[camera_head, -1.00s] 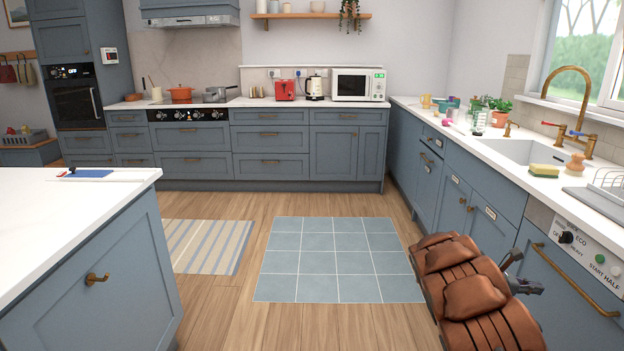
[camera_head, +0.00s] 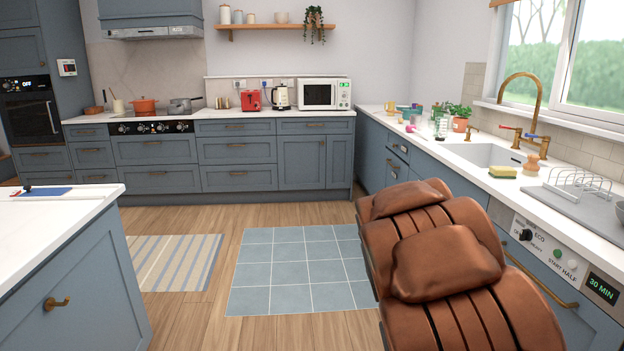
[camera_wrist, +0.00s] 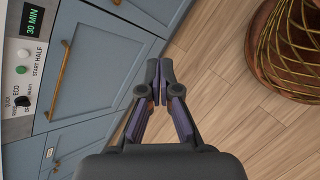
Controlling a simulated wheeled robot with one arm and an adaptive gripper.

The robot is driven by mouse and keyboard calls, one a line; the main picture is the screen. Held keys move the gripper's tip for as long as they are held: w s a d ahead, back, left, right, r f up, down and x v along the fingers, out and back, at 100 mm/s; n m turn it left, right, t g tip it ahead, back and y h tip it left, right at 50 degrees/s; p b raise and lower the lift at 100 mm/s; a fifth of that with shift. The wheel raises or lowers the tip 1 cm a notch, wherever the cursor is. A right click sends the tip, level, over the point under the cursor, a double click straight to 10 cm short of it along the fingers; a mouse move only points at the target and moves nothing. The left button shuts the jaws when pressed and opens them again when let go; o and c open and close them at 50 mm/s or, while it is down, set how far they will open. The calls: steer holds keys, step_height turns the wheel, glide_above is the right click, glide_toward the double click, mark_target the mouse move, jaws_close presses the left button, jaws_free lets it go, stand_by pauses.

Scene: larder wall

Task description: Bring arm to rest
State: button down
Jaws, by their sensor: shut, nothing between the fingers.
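My arm (camera_head: 440,265), covered in brown padded segments, rises at the lower right of the head view, in front of the right-hand cabinets. It is folded close to the camera. My gripper is hidden in that view. In the wrist view my gripper (camera_wrist: 159,72) shows with its dark fingertips together and nothing between them. It is in free space over the wooden floor, beside the blue cabinet fronts.
The dishwasher panel (camera_head: 558,258) and its brass handle (camera_wrist: 62,80) are close to my arm. A white-topped island (camera_head: 60,212) is at left. Tiled mat (camera_head: 295,270) and floor between are clear.

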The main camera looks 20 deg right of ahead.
steer(key=s+a+f+m+t+y, duration=0.15)
steer(key=s+a+y, duration=0.4)
steer(key=a, duration=0.85)
steer(key=s+a+f+m+t+y, duration=0.1)
steer(key=s+a+f+m+y, duration=0.1)
steer(key=s+a, duration=0.85)
steer(key=a+p+v, duration=0.1)
steer(key=p+v, duration=0.8)
steer(key=s+a+p+v, duration=0.1)
steer(key=a+p+v, duration=0.1)
steer(key=p+v, duration=0.6)
steer(key=v, duration=0.2)
steer(key=shift+s+r+p, duration=0.3)
steer(key=shift+r+p, duration=0.05)
steer(key=shift+r, duration=0.05)
steer(key=shift+d+t, duration=0.15)
steer(key=shift+t, duration=0.1)
